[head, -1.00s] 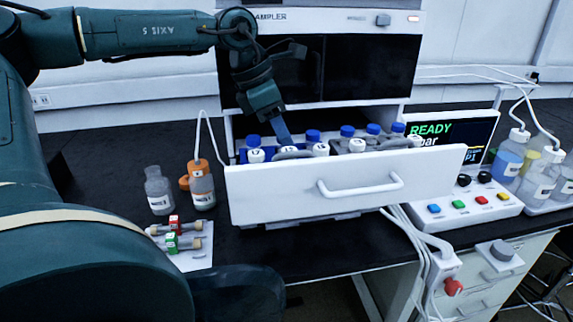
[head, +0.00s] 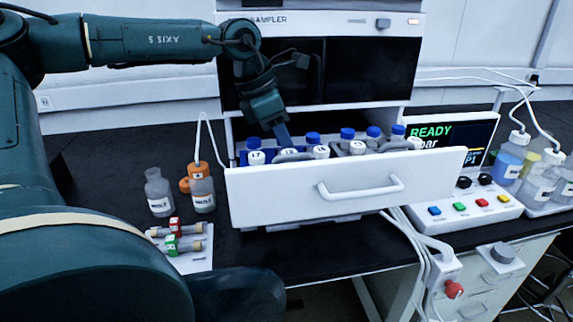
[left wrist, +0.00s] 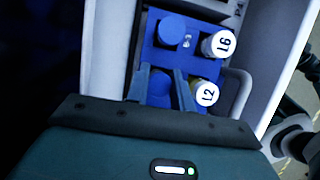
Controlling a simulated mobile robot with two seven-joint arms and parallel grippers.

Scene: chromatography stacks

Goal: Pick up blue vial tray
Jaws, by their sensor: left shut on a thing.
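The blue vial tray (left wrist: 193,65) sits in the open white drawer (head: 430,175). It holds white-capped vials in front, such as number 12 (left wrist: 207,93) and number 16 (left wrist: 219,44), and blue-capped vials behind, such as one at the top of the left wrist view (left wrist: 172,31). My left gripper (head: 283,140) reaches down into the tray. Its fingers are on both sides of a blue-capped vial (left wrist: 160,88) beside number 12 and are shut on it. This vial appears to be still down in the tray. The vial bodies are mostly hidden. My right gripper is not in view.
The sampler housing (head: 320,75) rises behind the drawer. Two bottles (head: 158,193) and a small rack of fittings (head: 190,258) stand left of the drawer. A control panel (head: 470,207) and solvent bottles (head: 540,182) are on the right.

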